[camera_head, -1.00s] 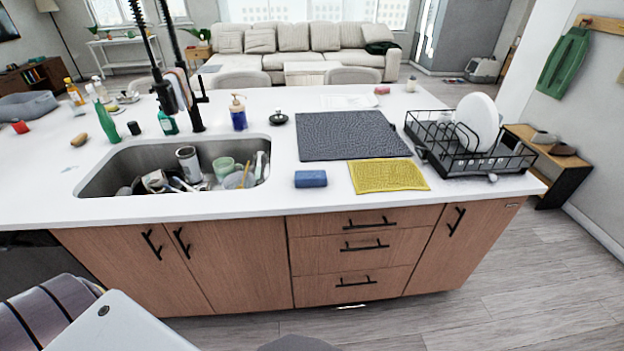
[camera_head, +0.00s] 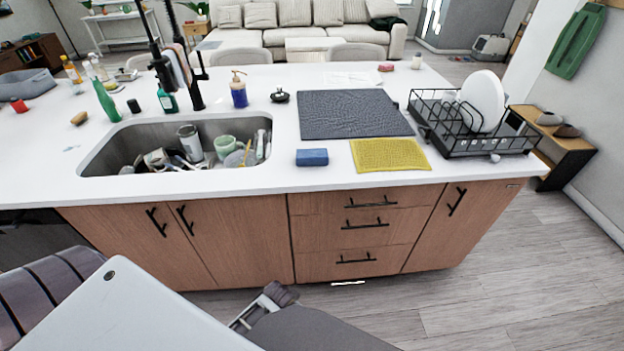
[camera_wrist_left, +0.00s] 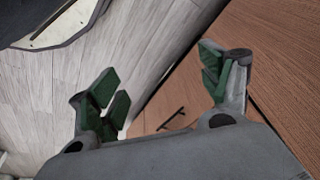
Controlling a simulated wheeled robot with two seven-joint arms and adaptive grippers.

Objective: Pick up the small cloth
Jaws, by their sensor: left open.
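The small cloth (camera_head: 390,155) is yellow and textured. It lies flat near the front edge of the white counter, right of a blue sponge (camera_head: 312,157) and in front of a large dark grey mat (camera_head: 353,113). My left gripper (camera_wrist_left: 163,88) is open and empty in the left wrist view, its green-padded fingers spread over the floor and wooden cabinet front. It is apart from the cloth, which does not show in that view. In the head view, grey parts of mine show low in front of the cabinets. My right gripper is not in view.
A sink (camera_head: 180,148) full of dishes is at left. A black dish rack (camera_head: 470,125) with a white plate (camera_head: 482,100) stands right of the cloth. A soap bottle (camera_head: 239,90) stands behind the sink. The cabinet front (camera_head: 240,240) drops below the counter edge.

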